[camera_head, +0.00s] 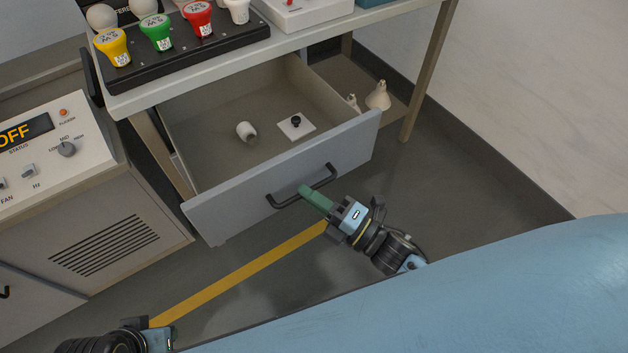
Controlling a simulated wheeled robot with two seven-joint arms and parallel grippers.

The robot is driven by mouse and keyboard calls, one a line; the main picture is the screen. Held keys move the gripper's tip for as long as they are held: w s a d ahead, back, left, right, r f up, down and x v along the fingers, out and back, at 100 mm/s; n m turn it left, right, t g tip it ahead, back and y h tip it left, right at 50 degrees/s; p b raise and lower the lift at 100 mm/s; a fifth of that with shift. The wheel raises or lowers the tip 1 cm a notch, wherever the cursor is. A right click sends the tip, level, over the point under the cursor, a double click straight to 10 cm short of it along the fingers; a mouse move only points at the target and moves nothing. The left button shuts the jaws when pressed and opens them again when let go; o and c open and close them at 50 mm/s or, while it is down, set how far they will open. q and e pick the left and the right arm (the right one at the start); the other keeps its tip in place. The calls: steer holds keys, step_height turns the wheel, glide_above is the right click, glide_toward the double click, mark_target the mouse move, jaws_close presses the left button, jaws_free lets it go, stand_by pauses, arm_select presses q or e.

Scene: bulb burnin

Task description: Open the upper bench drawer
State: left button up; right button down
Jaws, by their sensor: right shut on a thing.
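The upper bench drawer (225,208) stands pulled out from under the bench top, its inside in view. A small white cylinder (246,131) and a white plate with a black knob (296,126) lie in it. Its black bar handle (285,202) is on the grey front. My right gripper (306,191) has green fingers shut on the handle, right of its middle. My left gripper (160,339) is at the bottom left edge, away from the drawer; its fingers are not clear.
The bench top (290,42) carries a black rack (180,48) with yellow, green and red bulb holders. A control cabinet (60,155) with an OFF display stands at left. White bulb-like things (378,97) are right of the drawer. Floor with a yellow stripe (240,274) lies in front.

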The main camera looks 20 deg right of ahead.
arm_select(q)
steer(key=shift+w+f, duration=0.15)
arm_select(e)
steer(key=shift+s, duration=0.25)
steer(key=shift+d, duration=0.1)
steer(key=c, duration=1.5)
jaws_free()
